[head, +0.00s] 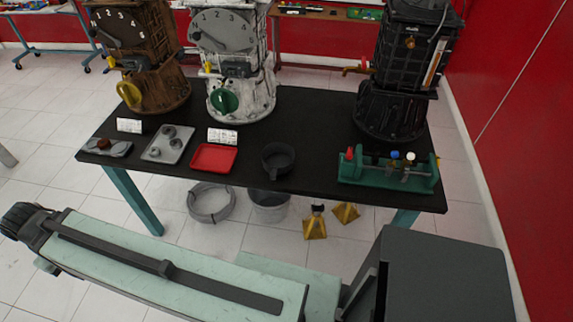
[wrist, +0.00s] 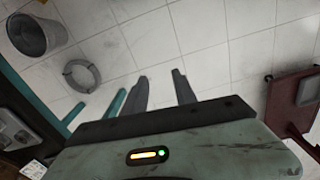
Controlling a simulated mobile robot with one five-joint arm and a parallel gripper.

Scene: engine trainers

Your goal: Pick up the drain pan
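A round black pan (head: 278,159), which looks like the drain pan, sits upright on the front part of the dark table (head: 310,115), right of a red tray (head: 213,158). My gripper (wrist: 162,82) shows in the wrist view with its two grey fingers apart and nothing between them. Bare tiled floor lies beyond the fingers. The black pan is not visible in the wrist view, and my gripper is well away from it.
Three engine trainers stand at the table's back. A grey parts tray (head: 168,144) and a green rack (head: 388,174) flank the middle. A hose coil (head: 211,203), a bucket (head: 270,205) and yellow stands (head: 315,224) are below. A red wall is at right.

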